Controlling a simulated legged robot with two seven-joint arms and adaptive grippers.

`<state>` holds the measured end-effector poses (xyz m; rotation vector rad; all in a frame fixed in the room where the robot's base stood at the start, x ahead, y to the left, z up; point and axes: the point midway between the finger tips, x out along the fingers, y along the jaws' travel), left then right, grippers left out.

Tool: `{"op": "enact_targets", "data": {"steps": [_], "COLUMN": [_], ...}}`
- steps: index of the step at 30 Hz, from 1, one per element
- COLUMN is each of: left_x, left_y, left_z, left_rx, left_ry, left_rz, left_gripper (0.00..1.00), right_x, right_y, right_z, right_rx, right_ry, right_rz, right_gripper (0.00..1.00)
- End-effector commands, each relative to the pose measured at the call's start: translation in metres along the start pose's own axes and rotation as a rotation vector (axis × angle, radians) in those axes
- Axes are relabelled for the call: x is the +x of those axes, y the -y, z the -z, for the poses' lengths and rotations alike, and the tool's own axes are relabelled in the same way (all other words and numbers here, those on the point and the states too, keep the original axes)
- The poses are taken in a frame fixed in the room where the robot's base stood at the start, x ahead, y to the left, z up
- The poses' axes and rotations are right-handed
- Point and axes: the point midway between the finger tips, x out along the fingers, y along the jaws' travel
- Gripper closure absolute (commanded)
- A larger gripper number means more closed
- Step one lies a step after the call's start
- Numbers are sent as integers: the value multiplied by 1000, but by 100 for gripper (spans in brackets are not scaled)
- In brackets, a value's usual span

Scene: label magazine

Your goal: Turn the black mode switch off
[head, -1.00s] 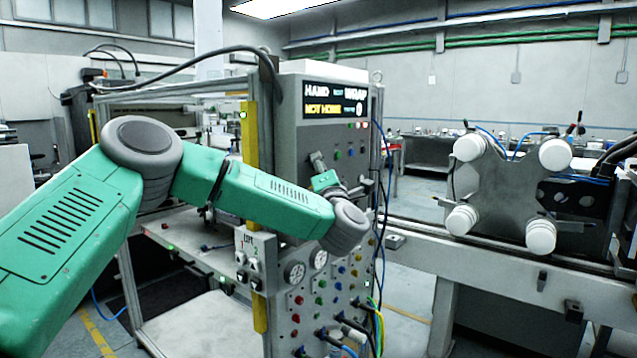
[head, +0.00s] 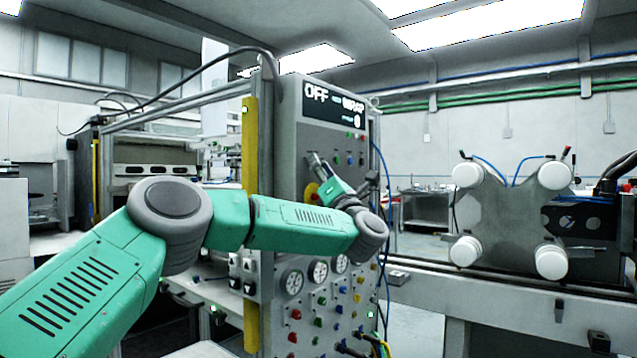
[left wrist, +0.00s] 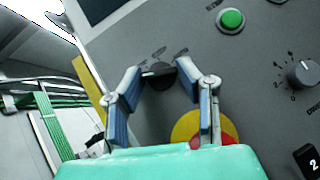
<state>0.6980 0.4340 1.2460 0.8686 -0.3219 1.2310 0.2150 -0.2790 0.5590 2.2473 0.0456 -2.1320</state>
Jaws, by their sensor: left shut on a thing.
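The black mode switch (left wrist: 160,76) is on the grey panel in the left wrist view, with small printed position labels above it. My left gripper (left wrist: 160,83) is shut on the switch, one finger on each side of it. In the head view my left gripper (head: 315,162) reaches the front of the grey control cabinet (head: 290,130), and the switch itself is hidden or too small to tell. The display (head: 335,103) on top of the cabinet reads "OFF" at its left. My right gripper is not in view.
A red button on a yellow disc (left wrist: 188,124) lies close below the right finger. A green button (left wrist: 230,18) and a black knob (left wrist: 301,74) are to the right. Gauges (head: 318,271) and cables fill the lower cabinet. A plate with white rollers (head: 510,215) stands right.

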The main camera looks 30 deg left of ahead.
Motion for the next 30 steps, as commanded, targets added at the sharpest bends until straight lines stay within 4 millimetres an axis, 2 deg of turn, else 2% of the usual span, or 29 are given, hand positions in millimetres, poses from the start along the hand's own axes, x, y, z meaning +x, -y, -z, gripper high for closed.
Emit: {"op": "enact_targets", "data": {"steps": [1, 4, 17, 18, 19, 20, 30], "left_x": [-5, -4, -1, -1, -1, -1, 0], "left_y": [5, 4, 2, 1, 1, 1, -2], "left_z": [-1, -2, -3, -3, -3, -3, 0], "left_rx": [-8, -19, -28, -28, -28, -28, -28], "left_ry": [7, 7, 7, 7, 6, 6, 1], "left_rz": [4, -7, -17, -17, -18, -18, -23], "left_gripper": [98, 98, 98, 66, 56, 50, 50], "right_x": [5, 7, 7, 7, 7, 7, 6], "right_y": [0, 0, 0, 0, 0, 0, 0], "right_z": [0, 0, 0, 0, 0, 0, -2], "right_rx": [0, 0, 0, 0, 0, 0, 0], "right_ry": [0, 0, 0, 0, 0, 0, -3], "right_rz": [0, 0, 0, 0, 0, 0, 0], "right_gripper": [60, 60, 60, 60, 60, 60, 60]}}
